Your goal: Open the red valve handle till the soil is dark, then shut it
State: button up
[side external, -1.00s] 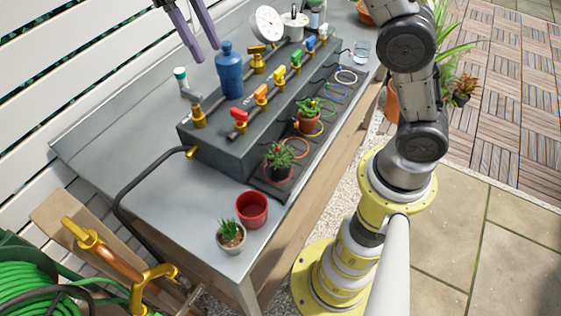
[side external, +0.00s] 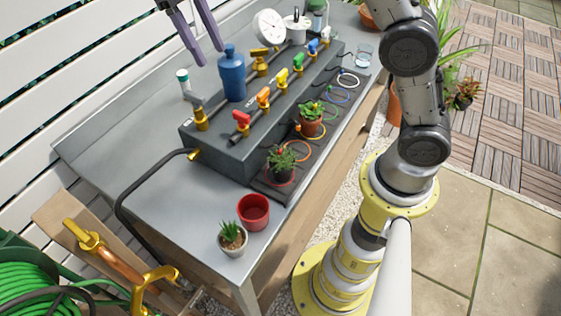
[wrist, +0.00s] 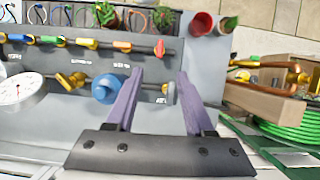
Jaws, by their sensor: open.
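The red valve handle (side external: 241,117) sits at the near end of the row of coloured handles on the dark manifold box. It also shows in the wrist view (wrist: 160,49), just beyond my fingertips. My gripper (side external: 211,57) is open and empty, its purple fingers pointing down, above the bench behind the manifold and apart from the handle. In the wrist view my gripper (wrist: 160,77) has a wide gap between its fingers. A leafy plant in a pot (side external: 281,160) stands by the red ring at the manifold's near end. Its soil is too small and covered to judge.
A blue bottle (side external: 231,76) stands close below my fingers, near brass fittings and a white dial gauge (side external: 269,28). A second potted plant (side external: 309,122) stands farther along. An empty-looking red pot (side external: 253,211) and a small succulent (side external: 231,238) stand at the bench's near corner.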

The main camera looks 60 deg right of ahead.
jog(key=shift+o, duration=1.7)
jog(key=shift+w+d+f+n, duration=0.15)
jog(key=shift+f+n, duration=0.05)
jog(key=shift+n, duration=0.5)
jog(key=n+t+h, duration=0.4)
jog(key=n+h, duration=0.1)
jog(key=n, duration=1.1)
send_near(241, 113)
jog(key=shift+y, duration=0.3)
jog(key=x, duration=0.8)
jog(key=shift+d+f, duration=0.1)
jog(key=shift+d, duration=0.15)
grip_shut()
